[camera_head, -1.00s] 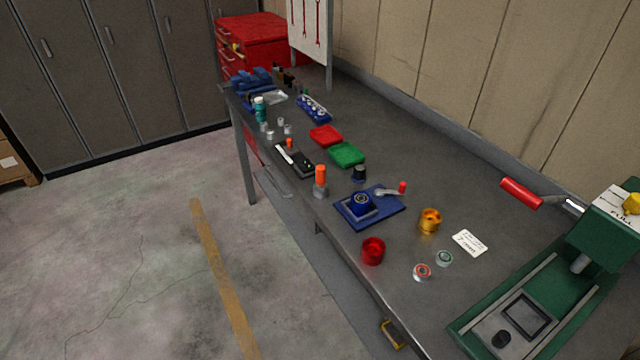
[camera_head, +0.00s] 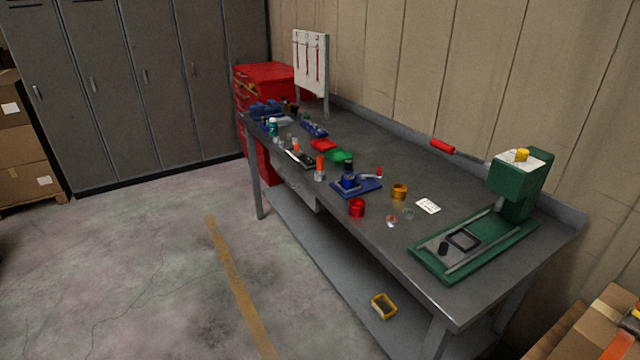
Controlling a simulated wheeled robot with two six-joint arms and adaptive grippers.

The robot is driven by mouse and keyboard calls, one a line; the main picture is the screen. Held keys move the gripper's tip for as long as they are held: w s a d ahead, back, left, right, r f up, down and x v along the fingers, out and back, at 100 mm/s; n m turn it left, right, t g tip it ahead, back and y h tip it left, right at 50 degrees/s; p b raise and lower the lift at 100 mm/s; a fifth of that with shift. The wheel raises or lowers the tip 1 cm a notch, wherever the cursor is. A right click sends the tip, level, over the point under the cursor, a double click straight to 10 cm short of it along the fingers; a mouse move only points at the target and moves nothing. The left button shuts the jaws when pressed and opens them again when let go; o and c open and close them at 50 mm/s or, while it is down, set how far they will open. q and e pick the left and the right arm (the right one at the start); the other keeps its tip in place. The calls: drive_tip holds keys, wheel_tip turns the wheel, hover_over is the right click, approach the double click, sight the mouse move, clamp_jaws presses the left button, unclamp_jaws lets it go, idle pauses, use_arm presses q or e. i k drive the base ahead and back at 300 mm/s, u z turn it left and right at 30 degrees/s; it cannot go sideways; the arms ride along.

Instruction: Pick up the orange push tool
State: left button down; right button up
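An orange tool (camera_head: 320,165), orange on top with a grey lower part, stands upright near the front edge of the grey workbench (camera_head: 385,235). It looks like the push tool. A smaller orange-topped piece (camera_head: 295,147) stands farther back by a black tray (camera_head: 301,159). To the right of the orange tool is a blue plate (camera_head: 368,187) with a blue cup (camera_head: 348,182) on it. Neither of my grippers is in view.
A red cup (camera_head: 357,208), a gold cup (camera_head: 399,192) and a green press (camera_head: 475,245) are on the bench. Red and green trays (camera_head: 339,156) lie behind. Cardboard boxes (camera_head: 590,325) stand at lower right. Floor (camera_head: 150,255) left of the bench is clear.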

sight(319, 174)
drive_tip(key=u, duration=0.55)
drive_tip(key=i, duration=0.65)
drive_tip(key=u, duration=0.5)
